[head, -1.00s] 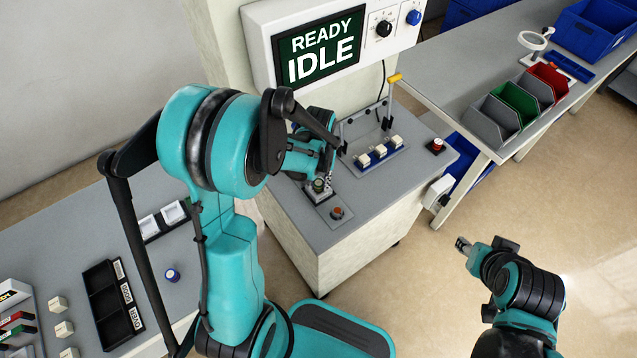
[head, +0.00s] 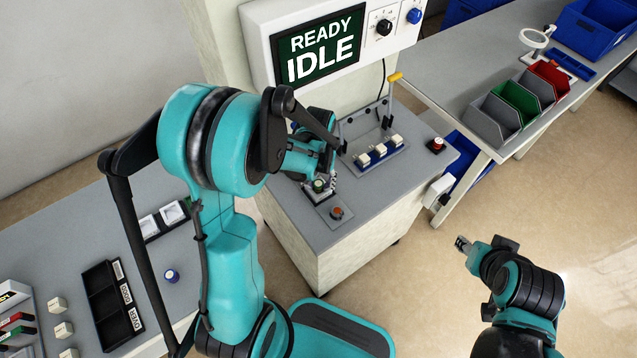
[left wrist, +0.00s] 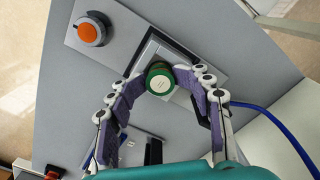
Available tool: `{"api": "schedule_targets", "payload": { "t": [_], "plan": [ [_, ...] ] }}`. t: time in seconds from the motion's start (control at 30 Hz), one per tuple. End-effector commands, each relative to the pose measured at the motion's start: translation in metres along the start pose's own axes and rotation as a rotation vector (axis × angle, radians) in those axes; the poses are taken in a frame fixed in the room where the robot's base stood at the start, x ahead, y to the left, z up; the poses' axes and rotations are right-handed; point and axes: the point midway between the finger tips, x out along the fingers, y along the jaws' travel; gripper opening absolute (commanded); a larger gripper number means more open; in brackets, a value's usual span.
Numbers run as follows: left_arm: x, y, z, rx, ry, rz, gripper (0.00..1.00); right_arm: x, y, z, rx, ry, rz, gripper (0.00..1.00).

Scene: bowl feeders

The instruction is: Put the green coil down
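The green coil (left wrist: 160,78), a short green cylinder with a pale top, is between the fingertips of my left gripper (left wrist: 160,76) in the left wrist view. The fingertips appear to touch it on both sides. The coil is over a square metal nest (left wrist: 143,57) on the grey machine top; I cannot tell whether it rests fully on it. In the head view the coil (head: 319,185) shows small beside my left gripper (head: 327,181), which is partly hidden by its own arm. My right gripper (head: 462,243) hangs empty over the floor; its finger opening is too small to judge.
An orange button (head: 337,212) is close in front of the nest. A blue fixture with several white blocks (head: 380,153) and a yellow-handled lever (head: 394,78) stand behind. The screen (head: 321,48) reads READY IDLE. A black tray (head: 108,300) and a blue coil (head: 171,276) are on the left table.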

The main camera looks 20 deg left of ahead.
Motion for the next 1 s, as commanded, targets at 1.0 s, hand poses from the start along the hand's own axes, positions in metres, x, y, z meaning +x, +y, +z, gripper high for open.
{"api": "schedule_targets", "payload": {
  "t": [1.0],
  "plan": [
    [-0.183, 0.01, 0.052, 0.109, 0.261, 0.036, 0.46, -0.038, 0.0, -0.027, 0.0, 0.0, 0.0, 0.4]
  ]
}}
